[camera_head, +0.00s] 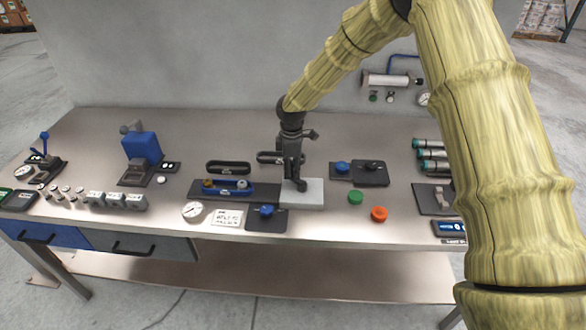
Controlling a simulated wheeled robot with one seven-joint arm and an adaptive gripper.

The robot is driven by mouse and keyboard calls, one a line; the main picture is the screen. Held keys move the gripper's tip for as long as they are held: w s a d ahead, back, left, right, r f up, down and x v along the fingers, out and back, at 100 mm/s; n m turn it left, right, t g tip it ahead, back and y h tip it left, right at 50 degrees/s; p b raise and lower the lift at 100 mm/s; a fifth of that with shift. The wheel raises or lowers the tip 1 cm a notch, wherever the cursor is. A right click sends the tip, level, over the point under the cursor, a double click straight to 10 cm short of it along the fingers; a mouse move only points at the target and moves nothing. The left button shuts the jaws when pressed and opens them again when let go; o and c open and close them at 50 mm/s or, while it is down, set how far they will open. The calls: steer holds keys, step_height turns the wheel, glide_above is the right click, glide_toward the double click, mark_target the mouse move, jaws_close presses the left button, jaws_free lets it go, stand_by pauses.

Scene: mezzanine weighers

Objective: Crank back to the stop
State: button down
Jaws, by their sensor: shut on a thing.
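My gripper (296,182) points down at the light grey block (312,194) at the middle of the bench. Its fingers are closed together on a small part, apparently the crank's handle, which they almost wholly hide. I cannot tell the crank's angle or where its stop is. A dark plate with a blue and a brass-coloured fitting (228,186) lies just left of the block. A blue knob on a dark plate (267,211) sits at its front left.
A blue upright device (141,148) and a blue lever (43,144) stand at left. A green button (355,197) and an orange button (379,213) lie to the right of the block. A round gauge (193,210) lies front left. My arm covers the bench's right end.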

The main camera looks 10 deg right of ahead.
steer(key=shift+a+r, duration=0.1)
steer(key=shift+a, duration=0.05)
steer(key=c, duration=1.3)
jaws_free()
step_height(320, 180, up, 12)
steer(key=shift+f, duration=0.1)
